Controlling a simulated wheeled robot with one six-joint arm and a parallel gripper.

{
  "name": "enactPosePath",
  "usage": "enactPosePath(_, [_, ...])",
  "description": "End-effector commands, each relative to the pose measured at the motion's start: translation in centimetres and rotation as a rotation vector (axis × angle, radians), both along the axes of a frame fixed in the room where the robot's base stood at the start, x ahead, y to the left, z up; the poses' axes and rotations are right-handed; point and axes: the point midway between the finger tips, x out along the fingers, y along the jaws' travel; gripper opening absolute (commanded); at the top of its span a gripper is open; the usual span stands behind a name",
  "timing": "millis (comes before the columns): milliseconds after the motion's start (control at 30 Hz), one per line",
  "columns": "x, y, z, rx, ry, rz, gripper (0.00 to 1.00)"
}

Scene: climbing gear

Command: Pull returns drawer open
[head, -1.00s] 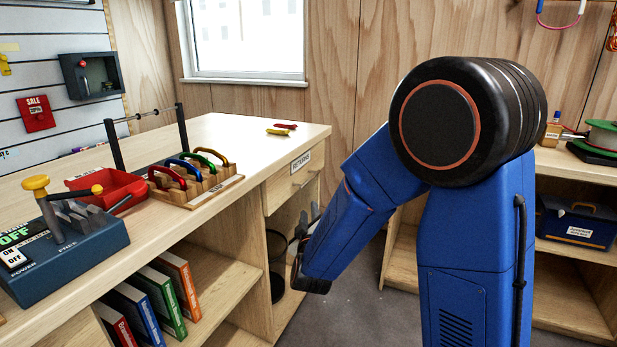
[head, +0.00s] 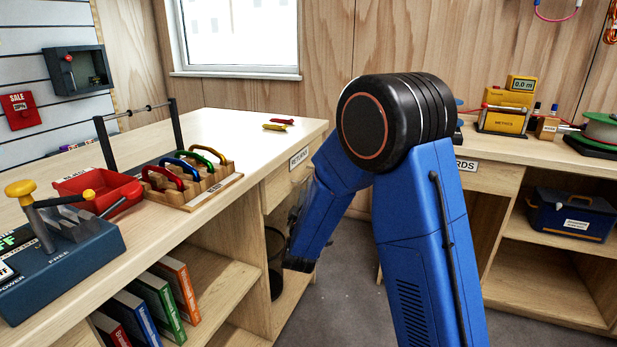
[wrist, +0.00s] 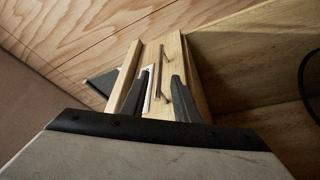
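The returns drawer (head: 276,190) is a pale wooden front under the right end of the counter, labelled RETURNS (head: 299,158), and it looks shut. Its thin metal handle is partly hidden by my blue arm in the head view. In the wrist view the drawer front (wrist: 172,52) is straight ahead, and the handle (wrist: 159,82) is a thin bar running away between the fingers. My gripper (wrist: 163,92) is open, with one dark finger on each side of the handle. I cannot tell whether either finger touches it. In the head view my gripper is mostly hidden by my arm.
The counter (head: 240,128) holds a rack of coloured carabiners (head: 190,178), a red tray (head: 98,190) and a blue-grey device (head: 60,262). Books (head: 160,300) fill the shelf below. A dark bin (head: 275,260) stands under the drawer. Grey floor lies between the counters.

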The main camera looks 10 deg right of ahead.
Motion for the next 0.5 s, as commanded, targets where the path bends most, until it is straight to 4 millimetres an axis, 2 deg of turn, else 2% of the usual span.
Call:
enactPosePath(300, [5.2,-1.7,1.2,0.001,-0.001,-0.001,0.28])
enactPosePath(500, [7.5,-2.3,1.7,0.001,0.0,0.0,0.28])
